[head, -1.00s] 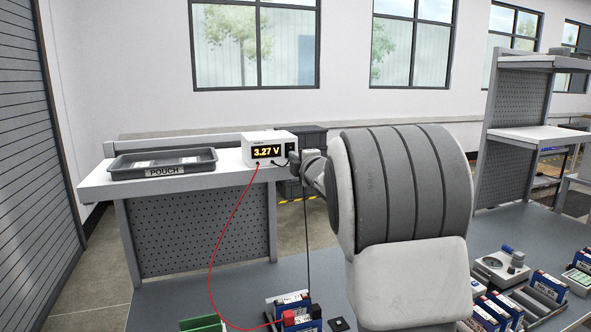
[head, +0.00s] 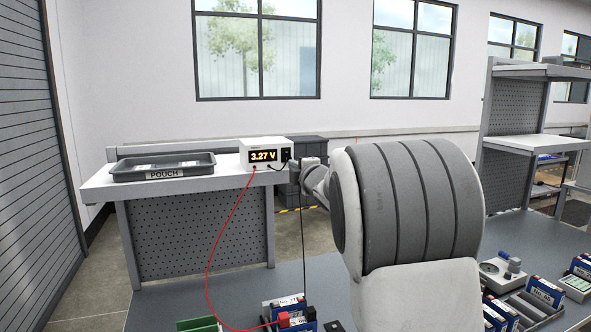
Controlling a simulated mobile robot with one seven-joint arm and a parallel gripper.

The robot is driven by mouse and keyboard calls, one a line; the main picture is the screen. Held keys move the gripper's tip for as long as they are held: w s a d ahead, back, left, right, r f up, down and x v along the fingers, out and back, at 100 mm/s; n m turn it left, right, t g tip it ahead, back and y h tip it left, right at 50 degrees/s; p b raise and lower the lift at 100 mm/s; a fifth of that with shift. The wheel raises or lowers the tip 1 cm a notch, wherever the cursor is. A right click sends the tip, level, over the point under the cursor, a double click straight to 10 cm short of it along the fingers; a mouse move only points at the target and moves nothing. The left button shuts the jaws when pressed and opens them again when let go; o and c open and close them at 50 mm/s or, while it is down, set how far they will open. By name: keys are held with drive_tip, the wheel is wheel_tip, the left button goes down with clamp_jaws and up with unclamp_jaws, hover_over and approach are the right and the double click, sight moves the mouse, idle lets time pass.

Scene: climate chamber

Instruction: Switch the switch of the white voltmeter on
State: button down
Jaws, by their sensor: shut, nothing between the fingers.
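The white voltmeter (head: 246,157) stands on the raised shelf at the left centre. Its display is lit and reads 3.27 V. A small dark switch (head: 287,152) shows at the right of its front panel; its exact position is too small to tell. A red lead and a black lead leave the front. My gripper (head: 294,169) is shut and empty, just right of and slightly below the switch. It looks close to the voltmeter, but I cannot tell if it touches. My thick arm hides much of the centre right.
A grey tray (head: 122,177) labelled POUCH sits left of the voltmeter on the shelf (head: 100,187). The red lead (head: 208,250) runs down to blue cells (head: 290,302) on the lower bench. More cells and holders stand at the right.

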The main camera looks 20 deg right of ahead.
drive_tip(key=s+f+b, duration=0.1)
drive_tip(key=s, duration=0.9)
drive_tip(key=shift+s+f+b, duration=0.2)
drive_tip(key=shift+s+b, duration=0.1)
drive_tip(key=shift+b, duration=0.1)
